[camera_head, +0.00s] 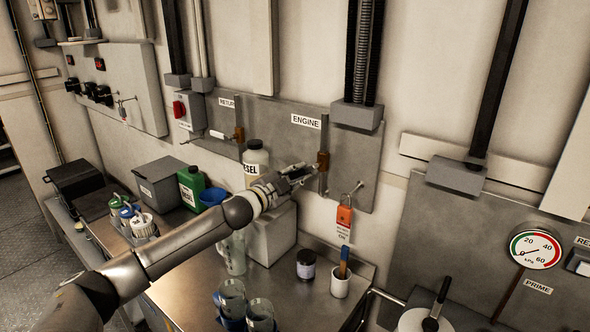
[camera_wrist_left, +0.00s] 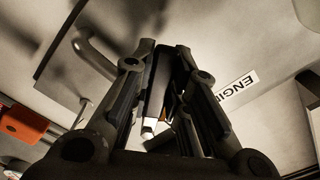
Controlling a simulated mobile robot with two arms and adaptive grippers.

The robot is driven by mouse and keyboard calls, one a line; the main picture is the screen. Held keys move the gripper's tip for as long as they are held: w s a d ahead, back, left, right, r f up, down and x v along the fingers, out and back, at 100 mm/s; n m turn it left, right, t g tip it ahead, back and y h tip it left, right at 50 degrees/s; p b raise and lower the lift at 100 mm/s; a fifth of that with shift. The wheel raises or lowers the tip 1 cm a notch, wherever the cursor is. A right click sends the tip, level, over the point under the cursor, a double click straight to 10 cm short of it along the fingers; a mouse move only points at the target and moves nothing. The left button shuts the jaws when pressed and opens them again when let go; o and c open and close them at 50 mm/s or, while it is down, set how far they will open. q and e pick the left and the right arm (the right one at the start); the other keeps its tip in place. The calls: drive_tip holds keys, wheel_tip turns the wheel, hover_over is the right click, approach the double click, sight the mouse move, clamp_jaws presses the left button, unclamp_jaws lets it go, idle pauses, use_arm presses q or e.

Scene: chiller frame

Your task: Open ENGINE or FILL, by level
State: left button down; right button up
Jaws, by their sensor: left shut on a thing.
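The white ENGINE label (camera_head: 306,121) is on the grey wall panel, and it also shows in the wrist view (camera_wrist_left: 238,89). Below it is a brown valve body (camera_head: 323,160) on a vertical pipe. My left gripper (camera_head: 302,172) is at the left side of this valve, shut on its handle. In the wrist view my left gripper (camera_wrist_left: 160,95) has its two dark fingers around a dark handle with a pale tip (camera_wrist_left: 149,129). The fingers hide most of the handle. No FILL label is readable. A gauge (camera_head: 535,249) hangs at the right. My right gripper is out of view.
The valve under the RETURN label (camera_head: 227,102) has a white handle (camera_head: 217,134) pointing left. The steel bench (camera_head: 290,290) below holds bottles, cups, a dark jar (camera_head: 306,264) and a brush cup (camera_head: 340,284).

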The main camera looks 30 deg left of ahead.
use_arm(q)
drive_tip(key=d+f+n+p, duration=0.2)
drive_tip(key=d+n+p, duration=0.2)
drive_tip(key=n, duration=0.7)
drive_tip(key=shift+s+d+f+n, duration=0.25)
drive_tip(key=shift+d+f+n, duration=0.15)
drive_tip(key=shift+d, duration=0.45)
drive_tip(key=c, duration=1.4)
unclamp_jaws()
drive_tip(key=shift+d, duration=0.2)
